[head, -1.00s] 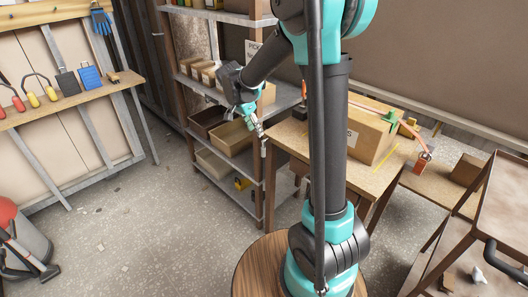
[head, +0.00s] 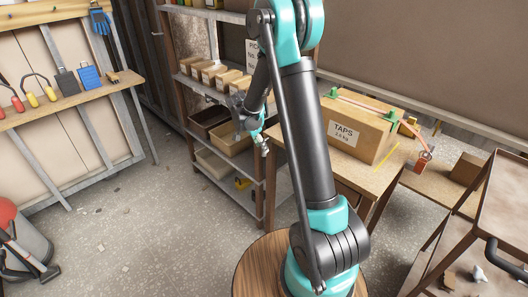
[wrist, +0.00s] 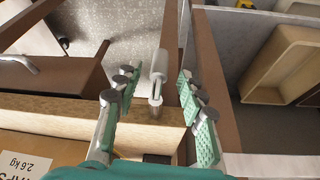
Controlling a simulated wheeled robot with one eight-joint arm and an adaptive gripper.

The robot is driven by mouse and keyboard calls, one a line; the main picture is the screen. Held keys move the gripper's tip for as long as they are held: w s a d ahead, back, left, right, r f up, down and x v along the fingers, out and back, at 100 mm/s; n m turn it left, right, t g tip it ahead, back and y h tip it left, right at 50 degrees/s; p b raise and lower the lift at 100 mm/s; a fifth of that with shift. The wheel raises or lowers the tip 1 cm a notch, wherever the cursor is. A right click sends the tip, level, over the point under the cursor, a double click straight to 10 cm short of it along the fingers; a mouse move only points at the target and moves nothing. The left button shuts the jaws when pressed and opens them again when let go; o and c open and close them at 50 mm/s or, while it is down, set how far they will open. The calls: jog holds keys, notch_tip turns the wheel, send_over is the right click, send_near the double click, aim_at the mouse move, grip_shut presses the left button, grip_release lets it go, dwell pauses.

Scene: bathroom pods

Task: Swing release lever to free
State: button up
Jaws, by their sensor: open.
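A small pale grey lever-like part (wrist: 159,65) with a metal base stands out from the edge of the wooden table (wrist: 188,145) in the wrist view. I take it for the release lever, though no label shows. My gripper (wrist: 157,88) is open, with one green-padded finger on each side of this part. A gap shows on both sides, so the fingers look apart from it. In the head view my gripper (head: 262,146) is at the table's left corner, beside the shelf unit, and the lever is not clear there.
A cardboard box (head: 343,131) labelled TAPS stands on the table, with a strap and green clips on top. The shelf unit (head: 256,197) with bins (head: 233,138) is close on the left. A brown cart (head: 500,200) stands at right.

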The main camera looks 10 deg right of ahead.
jog(key=shift+x, duration=2.25)
grip_shut()
